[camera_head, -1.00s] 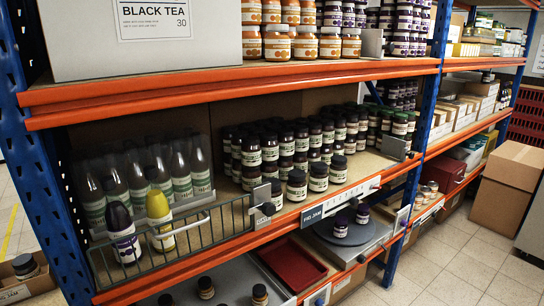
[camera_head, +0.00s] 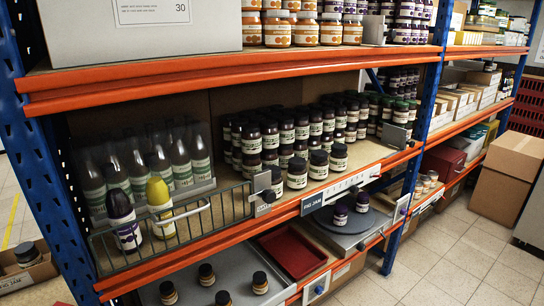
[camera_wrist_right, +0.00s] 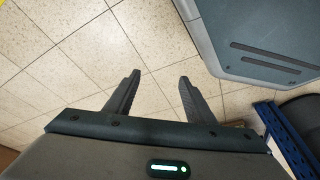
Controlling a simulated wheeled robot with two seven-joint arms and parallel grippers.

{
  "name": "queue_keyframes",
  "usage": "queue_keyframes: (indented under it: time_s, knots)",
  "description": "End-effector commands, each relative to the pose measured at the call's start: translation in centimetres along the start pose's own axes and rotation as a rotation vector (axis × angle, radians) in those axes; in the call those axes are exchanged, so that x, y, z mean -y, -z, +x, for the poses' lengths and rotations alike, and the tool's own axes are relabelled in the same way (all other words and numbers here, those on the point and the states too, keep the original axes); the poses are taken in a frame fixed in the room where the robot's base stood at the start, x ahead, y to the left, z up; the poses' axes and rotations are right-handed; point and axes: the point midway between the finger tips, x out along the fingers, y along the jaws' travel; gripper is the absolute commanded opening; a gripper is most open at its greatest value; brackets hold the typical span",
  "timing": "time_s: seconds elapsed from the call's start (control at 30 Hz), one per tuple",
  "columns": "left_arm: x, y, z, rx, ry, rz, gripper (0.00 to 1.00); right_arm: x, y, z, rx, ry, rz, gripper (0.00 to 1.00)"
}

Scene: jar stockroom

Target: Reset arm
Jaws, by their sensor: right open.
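My right gripper (camera_wrist_right: 158,92) shows in the right wrist view. Its two dark fingers are apart, with nothing between them, above a tiled floor (camera_wrist_right: 75,60). Neither of my grippers shows in the head view. In the head view, dark jars (camera_head: 270,140) with cream labels stand in rows on the middle shelf. Two dark jars stand on a round grey turntable (camera_head: 345,228) on the lower shelf, beside a FIG JAM sign (camera_head: 312,204).
Orange shelf beams (camera_head: 230,82) and a blue upright (camera_head: 422,110) frame the rack. A wire guard (camera_head: 185,218) fronts several bottles (camera_head: 160,205). A red tray (camera_head: 292,253) and loose jars (camera_head: 206,273) are below. A cardboard box (camera_head: 505,178) stands right; the floor (camera_head: 430,250) before it is clear.

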Motion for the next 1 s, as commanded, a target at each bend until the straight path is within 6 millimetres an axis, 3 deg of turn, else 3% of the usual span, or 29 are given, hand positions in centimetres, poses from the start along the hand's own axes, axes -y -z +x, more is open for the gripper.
queue_keyframes:
  time_s: [0.03,0.13,0.2,0.33,0.5,1.0]
  knots:
    - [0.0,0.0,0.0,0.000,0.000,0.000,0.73,0.0,-3.6,0.0,0.044,-0.006,-0.027,0.50]
    - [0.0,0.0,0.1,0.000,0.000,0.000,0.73,0.0,-9.0,-0.2,0.110,-0.013,-0.081,0.50]
    - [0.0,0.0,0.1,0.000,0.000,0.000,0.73,0.0,-11.9,-0.6,0.145,-0.013,-0.112,0.50]
    - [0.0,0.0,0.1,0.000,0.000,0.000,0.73,0.1,-15.6,-1.1,0.191,-0.012,-0.149,0.50]
    - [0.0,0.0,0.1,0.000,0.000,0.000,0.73,0.1,-17.0,-1.4,0.207,-0.011,-0.167,0.50]
    - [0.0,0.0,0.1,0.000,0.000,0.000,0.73,0.1,-16.9,-1.4,0.207,-0.011,-0.166,0.50]
